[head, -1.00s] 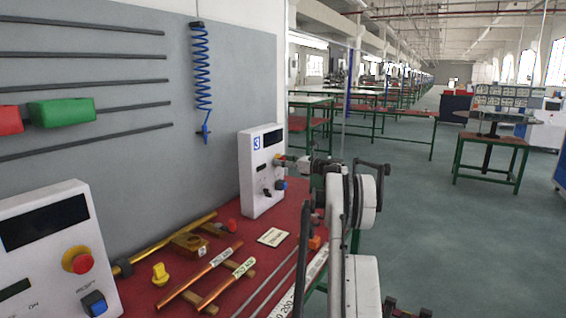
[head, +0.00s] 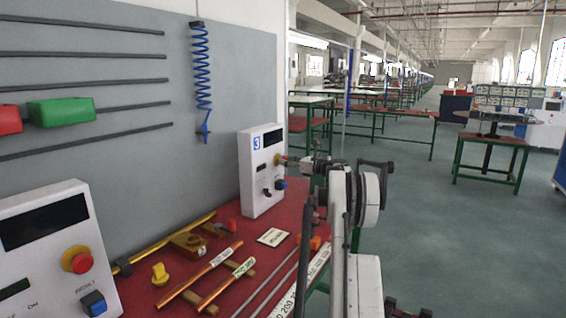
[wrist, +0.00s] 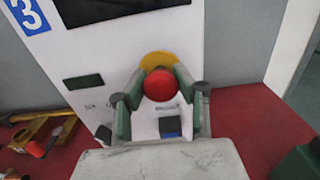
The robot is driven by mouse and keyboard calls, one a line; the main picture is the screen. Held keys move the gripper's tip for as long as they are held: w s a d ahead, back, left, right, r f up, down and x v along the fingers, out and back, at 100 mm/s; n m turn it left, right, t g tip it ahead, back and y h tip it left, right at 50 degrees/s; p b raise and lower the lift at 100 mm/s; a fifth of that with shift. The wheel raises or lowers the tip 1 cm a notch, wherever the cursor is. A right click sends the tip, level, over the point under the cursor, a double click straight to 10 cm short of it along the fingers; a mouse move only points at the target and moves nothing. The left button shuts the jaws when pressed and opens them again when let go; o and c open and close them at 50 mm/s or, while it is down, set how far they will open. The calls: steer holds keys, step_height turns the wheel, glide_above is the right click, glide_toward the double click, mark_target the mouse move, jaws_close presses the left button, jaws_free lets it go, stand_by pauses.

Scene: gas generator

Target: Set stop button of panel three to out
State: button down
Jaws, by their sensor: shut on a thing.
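Panel three (head: 257,190) is a white box with a blue "3" label at the far end of the red bench; its front also fills much of the wrist view (wrist: 110,55). Its stop button (wrist: 160,87) is a round red cap in front of a yellow collar. My gripper (wrist: 159,80) has one green-grey finger on each side of the red cap and is shut on it. In the head view my gripper (head: 300,161) reaches the panel's front from the right, and the red cap is mostly hidden. I cannot tell how far out the cap sits.
A blue button (wrist: 170,127) lies just below the stop button, with a dark switch (wrist: 103,133) to its left. Another white panel (head: 50,250) with a red stop button stands at front left. Copper rods (head: 200,272) and tools lie on the bench (head: 215,235). A blue coiled hose (head: 202,75) hangs behind.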

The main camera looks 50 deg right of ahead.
steer(key=c, duration=1.3)
jaws_free()
steer(key=shift+s, duration=0.25)
steer(key=shift+c, duration=0.2)
steer(key=shift+o, duration=0.5)
steer(key=shift+w, duration=0.1)
steer(key=s+d, duration=0.1)
steer(key=s, duration=1.1)
